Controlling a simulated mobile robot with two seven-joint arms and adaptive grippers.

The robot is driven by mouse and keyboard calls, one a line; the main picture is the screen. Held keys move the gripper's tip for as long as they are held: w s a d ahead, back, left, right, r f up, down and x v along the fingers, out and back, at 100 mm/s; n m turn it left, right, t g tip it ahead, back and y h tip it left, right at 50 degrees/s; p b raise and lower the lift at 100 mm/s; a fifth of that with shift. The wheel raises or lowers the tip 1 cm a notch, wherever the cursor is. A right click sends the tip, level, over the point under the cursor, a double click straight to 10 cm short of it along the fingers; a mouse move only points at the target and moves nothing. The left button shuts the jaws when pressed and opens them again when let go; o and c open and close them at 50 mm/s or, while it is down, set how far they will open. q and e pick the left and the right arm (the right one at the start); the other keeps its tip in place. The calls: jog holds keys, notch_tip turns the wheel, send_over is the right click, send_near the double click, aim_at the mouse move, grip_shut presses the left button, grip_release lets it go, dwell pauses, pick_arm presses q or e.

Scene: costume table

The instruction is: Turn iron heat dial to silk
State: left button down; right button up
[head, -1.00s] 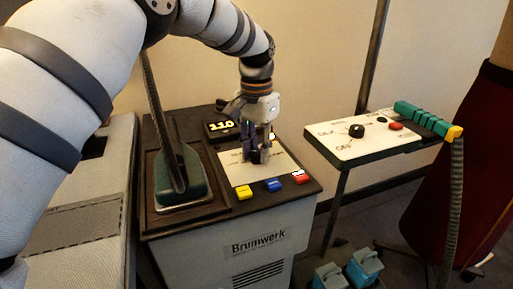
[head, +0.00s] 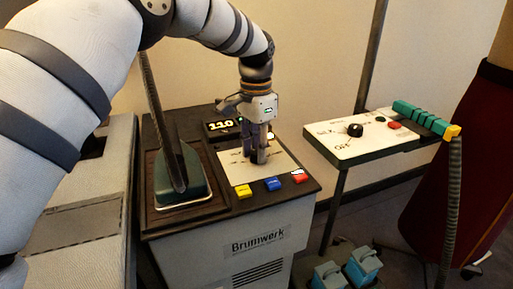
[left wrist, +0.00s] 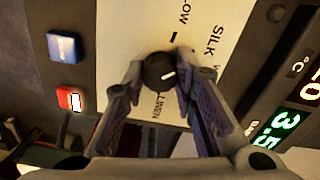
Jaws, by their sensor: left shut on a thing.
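The black heat dial (left wrist: 156,70) sits on a white panel (left wrist: 125,35) in the left wrist view. LOW, SILK, a word starting with W and LINEN are printed around it. Its white mark points right and slightly up, near the W word and below SILK (left wrist: 215,45); the exact setting is hard to tell. My left gripper (left wrist: 158,73) is shut on the dial, one finger on each side. My right gripper is not in view.
The iron (head: 178,180) stands on the station left of the panel. A lit display (head: 220,125) is behind the panel; yellow, blue and red buttons (head: 272,184) line its front. A side board (head: 355,150) with another black knob (head: 354,130) stands at right.

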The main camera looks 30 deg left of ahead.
aim_at(256, 150)
pick_arm(q)
jog(key=c, duration=1.3)
grip_release()
notch_tip(256, 150, up, 12)
jog(key=shift+a, duration=0.1)
